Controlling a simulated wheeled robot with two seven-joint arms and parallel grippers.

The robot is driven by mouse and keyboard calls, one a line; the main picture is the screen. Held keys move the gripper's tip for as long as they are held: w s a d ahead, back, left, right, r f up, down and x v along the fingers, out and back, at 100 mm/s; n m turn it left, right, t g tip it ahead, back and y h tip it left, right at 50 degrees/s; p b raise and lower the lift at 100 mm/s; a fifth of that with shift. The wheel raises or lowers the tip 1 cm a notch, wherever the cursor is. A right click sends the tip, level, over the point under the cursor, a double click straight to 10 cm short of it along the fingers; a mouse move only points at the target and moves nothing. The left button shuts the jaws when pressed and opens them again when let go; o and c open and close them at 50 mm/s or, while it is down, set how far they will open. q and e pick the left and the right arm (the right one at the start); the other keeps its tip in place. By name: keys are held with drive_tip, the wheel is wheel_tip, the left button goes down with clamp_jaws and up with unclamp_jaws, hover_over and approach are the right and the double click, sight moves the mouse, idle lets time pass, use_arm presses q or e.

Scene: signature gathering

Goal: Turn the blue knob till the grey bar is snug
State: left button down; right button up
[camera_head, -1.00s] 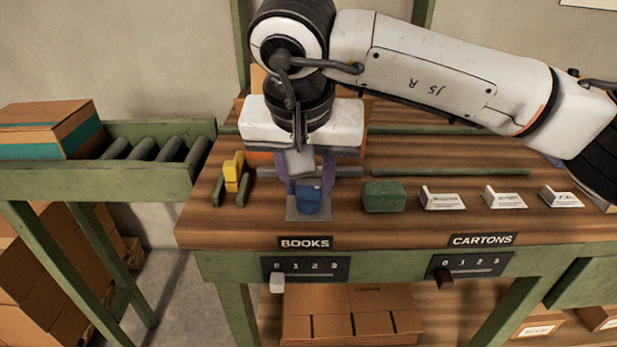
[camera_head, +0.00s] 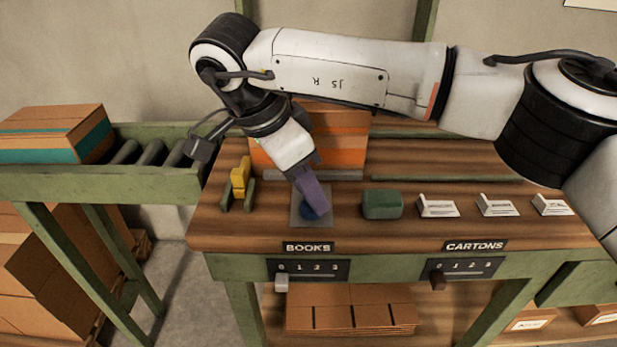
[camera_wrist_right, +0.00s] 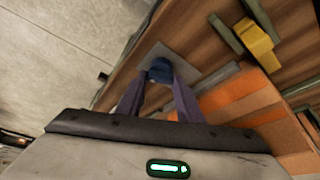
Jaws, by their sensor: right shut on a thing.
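The blue knob (camera_head: 308,213) sits on a grey square plate (camera_head: 299,219) near the front edge of the table. My right gripper (camera_head: 312,205) reaches down to it with purple fingers and is shut on it. The right wrist view shows the knob (camera_wrist_right: 160,70) between the two fingertips (camera_wrist_right: 160,84). The grey bar (camera_head: 340,175) lies behind the knob, along the foot of an orange-banded carton (camera_head: 335,140). The carton appears to stand right behind the bar; I cannot tell if they touch. My left gripper is not in view.
A yellow piece (camera_head: 241,178) stands in a green holder left of the knob. A green block (camera_head: 381,204) and white cards (camera_head: 437,207) stand to the right. Sliders marked BOOKS (camera_head: 282,283) and CARTONS (camera_head: 438,283) are on the front. A roller conveyor (camera_head: 60,180) is at left.

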drive_tip(key=m+g+p, duration=0.1)
drive_tip(key=m, duration=0.2)
drive_tip(key=shift+w+a+r+p, duration=0.1)
drive_tip(key=shift+r+p, duration=0.05)
drive_tip(key=shift+p, duration=0.2)
drive_tip(key=shift+m+g+p, duration=0.4)
drive_tip(key=shift+m, duration=0.3)
drive_tip(key=o, duration=1.1)
